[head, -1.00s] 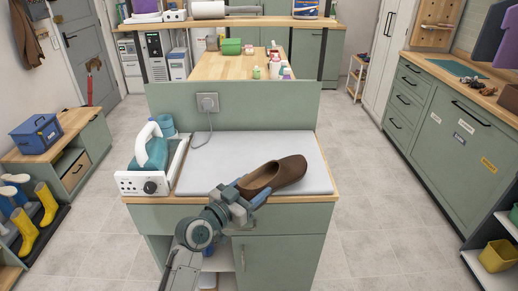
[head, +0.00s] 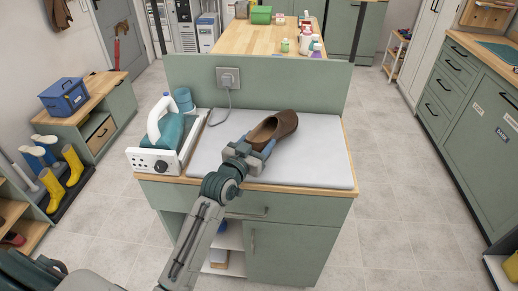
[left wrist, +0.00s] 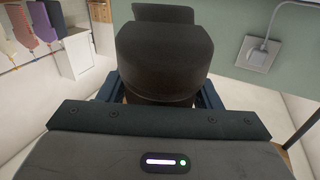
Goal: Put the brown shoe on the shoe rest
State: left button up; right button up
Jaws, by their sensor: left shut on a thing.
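The brown shoe (head: 274,128) is above or on the pale grey pad on the green cabinet, toe toward the upper right. I cannot tell whether it touches the pad. My left gripper (head: 254,151) is shut on the shoe's near end. In the left wrist view the shoe (left wrist: 164,62) fills the space between the blue fingers, looking dark. My right gripper is not in view. I cannot pick out a shoe rest for certain; a low rack with yellow boots (head: 73,165) stands on the floor at the left.
A teal steam iron (head: 170,132) on its white base stands on the cabinet's left. A green panel (head: 290,85) with a socket and cord rises behind the pad (head: 320,160). A blue toolbox (head: 64,96) sits on the left bench. The floor (head: 390,210) right of the cabinet is clear.

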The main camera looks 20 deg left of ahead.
pick_arm(q)
notch_tip(320, 180, down, 3)
jog(key=shift+w+r, duration=0.15)
jog(key=shift+f, duration=0.3)
jog(key=o, duration=1.2)
jog(key=shift+o, duration=0.2)
